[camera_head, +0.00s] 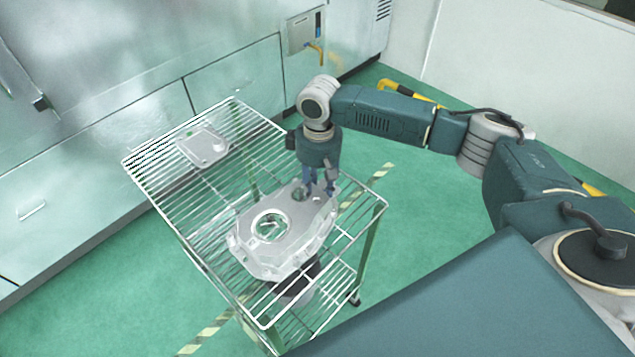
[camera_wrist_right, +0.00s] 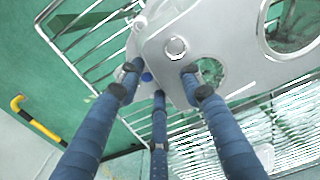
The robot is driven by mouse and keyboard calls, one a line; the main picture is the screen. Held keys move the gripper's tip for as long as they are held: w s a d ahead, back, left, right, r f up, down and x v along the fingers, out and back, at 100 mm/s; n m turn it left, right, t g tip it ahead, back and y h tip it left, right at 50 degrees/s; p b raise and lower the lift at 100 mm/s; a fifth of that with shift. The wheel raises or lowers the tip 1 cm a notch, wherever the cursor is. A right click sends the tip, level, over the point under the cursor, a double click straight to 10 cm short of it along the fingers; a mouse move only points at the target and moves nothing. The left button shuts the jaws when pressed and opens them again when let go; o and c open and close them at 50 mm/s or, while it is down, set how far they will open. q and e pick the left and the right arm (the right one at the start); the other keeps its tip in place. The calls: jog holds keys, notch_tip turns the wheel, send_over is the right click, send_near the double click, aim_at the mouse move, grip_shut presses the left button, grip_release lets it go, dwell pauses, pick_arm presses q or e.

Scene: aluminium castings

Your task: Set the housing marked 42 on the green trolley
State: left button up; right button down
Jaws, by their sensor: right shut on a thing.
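A large pale grey cast housing (camera_head: 298,232) with a round opening is over the front right part of the wire top shelf of the trolley (camera_head: 155,199). I cannot tell whether it rests on the wires or hangs just above them. No number is readable on it. My right gripper (camera_head: 318,191) comes down from above and is shut on the housing's far right end. In the right wrist view my gripper's blue fingers (camera_wrist_right: 160,94) are at the edge of the housing (camera_wrist_right: 207,38), by a smaller hole. My left gripper is out of view.
A smaller flat grey casting (camera_head: 203,147) lies at the back left of the top shelf. A dark round object (camera_head: 300,286) shows below the housing, partly hidden. Pale cabinets (camera_head: 90,150) stand behind the trolley. Green floor (camera_head: 405,220) is clear to its right.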

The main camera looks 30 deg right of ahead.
jog(key=shift+w+a+r, duration=0.1)
jog(key=shift+r, duration=0.05)
jog(key=c, duration=1.2)
grip_release()
jog(key=shift+o, duration=0.2)
notch_tip(320, 180, up, 12)
jog(key=b, duration=0.2)
jog(key=shift+b, duration=0.35)
